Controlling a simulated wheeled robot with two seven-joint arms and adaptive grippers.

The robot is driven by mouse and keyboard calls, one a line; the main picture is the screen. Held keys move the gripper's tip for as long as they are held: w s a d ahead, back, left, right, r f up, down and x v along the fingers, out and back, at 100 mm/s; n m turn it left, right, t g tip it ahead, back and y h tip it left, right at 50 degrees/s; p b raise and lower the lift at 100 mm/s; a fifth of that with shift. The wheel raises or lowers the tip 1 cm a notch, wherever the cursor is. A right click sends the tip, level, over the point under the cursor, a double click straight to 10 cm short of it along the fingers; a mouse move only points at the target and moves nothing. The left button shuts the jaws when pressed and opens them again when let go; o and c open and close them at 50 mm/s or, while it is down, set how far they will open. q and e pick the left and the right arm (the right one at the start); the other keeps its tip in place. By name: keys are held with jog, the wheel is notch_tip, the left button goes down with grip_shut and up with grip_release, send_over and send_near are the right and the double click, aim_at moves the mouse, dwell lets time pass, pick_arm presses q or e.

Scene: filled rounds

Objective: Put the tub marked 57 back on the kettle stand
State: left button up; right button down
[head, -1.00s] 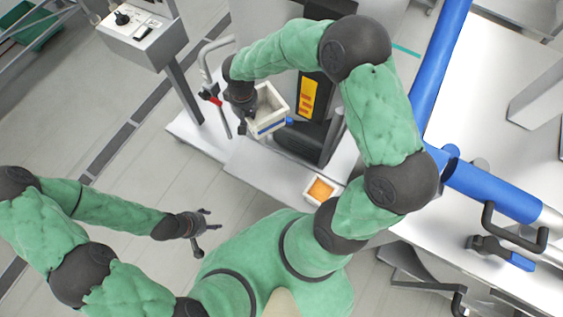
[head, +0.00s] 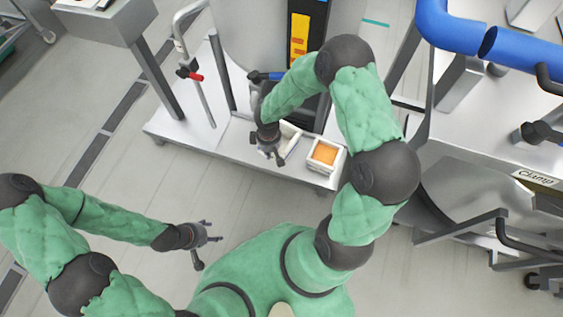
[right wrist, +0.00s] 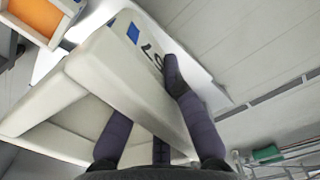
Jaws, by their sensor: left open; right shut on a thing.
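My right gripper (head: 270,146) is shut on a wall of a pale tub (head: 289,132), which is mostly hidden behind the gripper in the head view. In the right wrist view the tub (right wrist: 95,68) is tilted in the picture, with a blue patch and a dark, partly covered number on its wall. One finger of the gripper (right wrist: 150,100) lies along the outside of that wall. The tub is over the low pale platform (head: 228,148), seemingly the kettle stand; I cannot tell whether they touch. My left gripper (head: 208,243) is open and empty above the floor.
A second tub (head: 341,160) with orange contents stands on the platform's right part, close to the held tub. A post with a red handle (head: 190,74) rises at the platform's left. A steel bench (head: 470,150) with blue pipes is on the right. Floor at front left is clear.

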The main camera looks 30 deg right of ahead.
jog(key=s+f+n+b, duration=0.3)
jog(key=s+f, duration=0.1)
jog(key=f, duration=0.6)
jog(key=w+d+f+b, duration=0.1)
jog(key=w+d+f, duration=0.1)
jog(key=w+f, duration=0.1)
jog(key=w+d+f+b, duration=0.2)
jog(key=w+f, duration=0.1)
jog(key=w, duration=0.1)
jog(key=w+d+f+b, duration=0.1)
jog(key=w+d+f, duration=0.1)
jog(key=w+f, duration=0.1)
jog(key=shift+w+d+f, duration=0.1)
jog(key=shift+w+f, duration=0.1)
jog(key=shift+w, duration=0.4)
jog(key=shift+w+d+f+b, duration=0.15)
jog(key=shift+w+f+b, duration=0.05)
jog(key=shift+f+b, duration=0.15)
notch_tip(320, 180, down, 3)
jog(key=shift+w+f+b, duration=0.1)
jog(key=shift+f+b, duration=0.05)
jog(key=shift+b, duration=0.9)
